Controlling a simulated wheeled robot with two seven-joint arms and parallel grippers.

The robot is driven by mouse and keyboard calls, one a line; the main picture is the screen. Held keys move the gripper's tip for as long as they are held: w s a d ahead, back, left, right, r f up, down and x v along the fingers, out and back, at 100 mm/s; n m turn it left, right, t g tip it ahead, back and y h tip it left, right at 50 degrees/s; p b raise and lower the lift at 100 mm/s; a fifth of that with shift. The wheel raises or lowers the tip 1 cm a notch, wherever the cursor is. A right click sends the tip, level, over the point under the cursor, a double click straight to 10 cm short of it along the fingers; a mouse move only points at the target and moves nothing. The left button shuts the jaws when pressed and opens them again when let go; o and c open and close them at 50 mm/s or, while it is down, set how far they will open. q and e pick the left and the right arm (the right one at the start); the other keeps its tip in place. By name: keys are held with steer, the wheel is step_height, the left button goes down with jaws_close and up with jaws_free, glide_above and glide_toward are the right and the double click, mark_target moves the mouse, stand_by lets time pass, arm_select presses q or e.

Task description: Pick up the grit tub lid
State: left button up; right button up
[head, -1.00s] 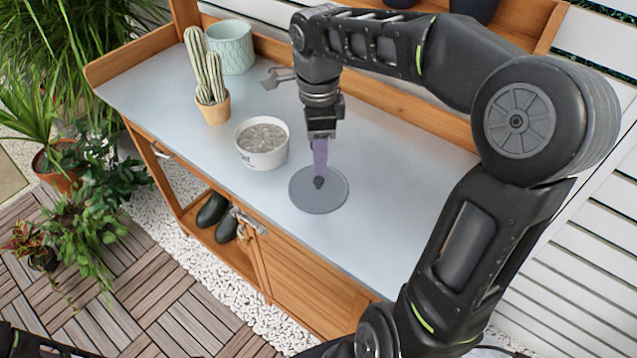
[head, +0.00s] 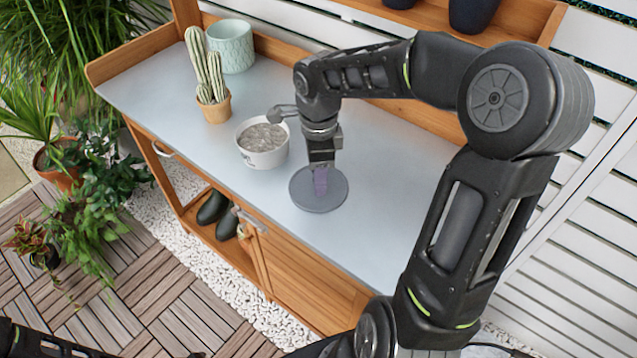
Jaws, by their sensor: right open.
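The grit tub lid (head: 332,200) is a flat grey disc lying on the pale grey bench top, to the right of the open grit tub. My right gripper (head: 320,186) points down over the middle of the lid, with its purple-tinted fingers around or just in front of the knob. The fingers hide the knob, and I cannot tell whether they touch it. The right gripper is open. The white grit tub (head: 264,160) is full of grey gravel and stands uncovered. My left gripper is out of the picture.
A cactus in a terracotta pot (head: 214,110) and a pale green pot (head: 233,47) stand at the bench's left. The bench top (head: 390,195) is clear right of the lid. A wooden shelf with dark pots (head: 478,14) overhangs the back.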

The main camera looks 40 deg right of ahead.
stand_by(0.6)
jaws_close()
stand_by(0.4)
